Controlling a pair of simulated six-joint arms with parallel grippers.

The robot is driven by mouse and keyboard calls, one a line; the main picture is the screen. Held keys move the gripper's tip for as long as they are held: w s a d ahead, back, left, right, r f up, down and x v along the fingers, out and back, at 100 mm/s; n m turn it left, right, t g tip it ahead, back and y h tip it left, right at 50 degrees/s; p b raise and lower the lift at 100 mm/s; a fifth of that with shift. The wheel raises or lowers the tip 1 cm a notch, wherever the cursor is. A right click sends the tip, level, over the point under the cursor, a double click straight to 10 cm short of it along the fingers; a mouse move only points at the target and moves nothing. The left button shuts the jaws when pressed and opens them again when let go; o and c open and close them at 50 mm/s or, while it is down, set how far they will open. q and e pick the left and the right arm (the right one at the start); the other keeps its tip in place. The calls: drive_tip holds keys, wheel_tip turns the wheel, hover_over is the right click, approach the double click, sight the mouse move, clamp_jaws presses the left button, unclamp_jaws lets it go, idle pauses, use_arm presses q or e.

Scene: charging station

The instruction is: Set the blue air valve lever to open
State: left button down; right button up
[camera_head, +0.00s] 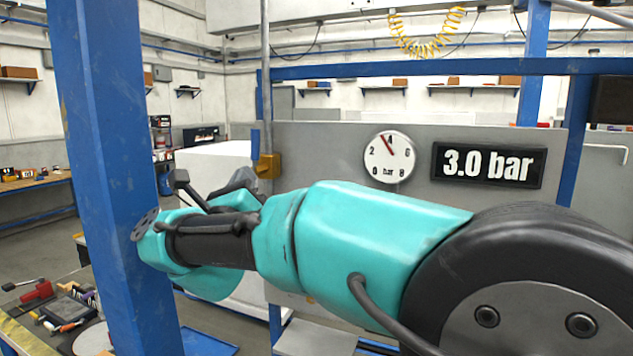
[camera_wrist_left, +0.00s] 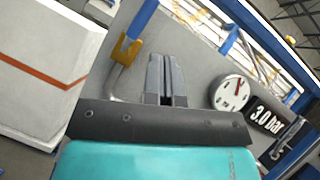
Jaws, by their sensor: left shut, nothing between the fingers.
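The blue lever (camera_head: 255,143) stands upright beside the vertical grey pipe, on a brass valve body (camera_head: 267,166). In the left wrist view the lever (camera_wrist_left: 142,18) rises from the brass body (camera_wrist_left: 125,50) along the pipe's direction. My left gripper (camera_head: 243,178) is partly hidden behind my arm in the head view, just below and left of the valve. In the left wrist view its fingers (camera_wrist_left: 165,66) are together and empty, to the right of the valve and apart from it. My right gripper does not show.
A round gauge (camera_head: 388,157) and a display (camera_head: 487,165) reading 3.0 bar are on the grey panel (camera_head: 330,140). A blue post (camera_head: 105,150) stands in front at left. A white cabinet (camera_head: 215,160) is behind. Tools lie on a bench (camera_head: 30,335) at lower left.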

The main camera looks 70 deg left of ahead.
use_arm(q)
drive_tip(key=shift+s+d+f, duration=0.2)
drive_tip(key=shift+d+f, duration=0.05)
drive_tip(key=shift+d, duration=0.1)
